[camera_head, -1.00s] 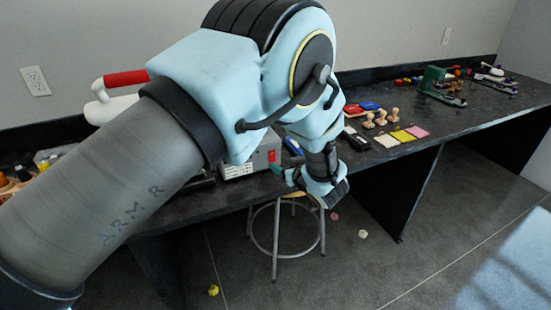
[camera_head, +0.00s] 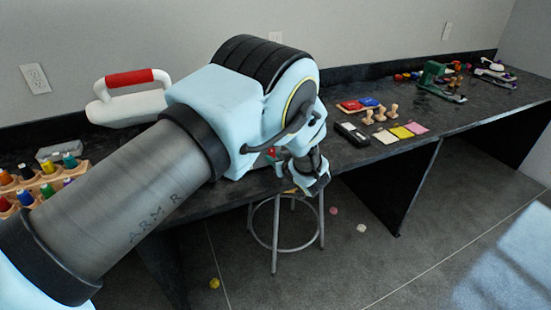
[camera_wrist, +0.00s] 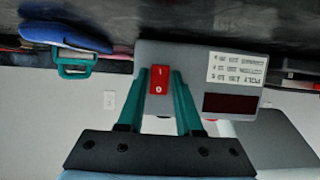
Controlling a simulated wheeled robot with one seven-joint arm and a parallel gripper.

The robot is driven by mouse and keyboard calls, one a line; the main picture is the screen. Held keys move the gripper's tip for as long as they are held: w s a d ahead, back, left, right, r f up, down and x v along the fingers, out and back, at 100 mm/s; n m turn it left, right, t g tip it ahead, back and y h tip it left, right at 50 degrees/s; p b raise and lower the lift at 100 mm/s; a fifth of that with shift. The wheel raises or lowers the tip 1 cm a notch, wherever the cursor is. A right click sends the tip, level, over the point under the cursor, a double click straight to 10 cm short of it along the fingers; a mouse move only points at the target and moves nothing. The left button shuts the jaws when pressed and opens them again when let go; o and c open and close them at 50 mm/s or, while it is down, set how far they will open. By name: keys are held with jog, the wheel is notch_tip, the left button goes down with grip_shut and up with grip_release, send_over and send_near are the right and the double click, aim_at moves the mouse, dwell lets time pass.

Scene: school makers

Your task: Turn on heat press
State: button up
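The heat press shows in the head view as a white body (camera_head: 135,108) with a red-topped handle (camera_head: 128,77), partly hidden by my arm. In the wrist view its grey control box (camera_wrist: 195,60) appears upside down, with a red rocker switch (camera_wrist: 159,80), a dark red display (camera_wrist: 231,104) and a printed fabric label (camera_wrist: 237,68). I cannot tell which side of the switch is pressed. My gripper (camera_wrist: 161,74) has its two teal fingers apart, with nothing held, and the switch shows between their tips. I cannot tell whether they touch the box. In the head view my gripper (camera_head: 308,186) is at the table's front edge.
A stool (camera_head: 285,235) stands under the black table (camera_head: 345,165), below my gripper. Paint bottles in a wooden rack (camera_head: 45,185) sit at left. Stamps (camera_head: 380,114), ink pads (camera_head: 400,132) and a green tool (camera_head: 432,75) lie to the right. A blue item (camera_wrist: 62,35) shows beside the box.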

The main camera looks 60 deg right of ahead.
grip_shut()
jog(key=f+t+b, duration=0.1)
jog(key=b, duration=0.2)
jog(key=shift+f+h, duration=0.1)
jog(key=shift+h, duration=0.3)
jog(key=b, duration=0.2)
jog(key=shift+t+h+b, duration=0.3)
jog(key=shift+t+b, duration=0.05)
jog(key=shift+t, duration=0.05)
jog(key=shift+t+b, duration=0.3)
jog(key=shift+b, duration=0.3)
jog(key=shift+r+h, duration=0.2)
jog(key=shift+h, duration=0.1)
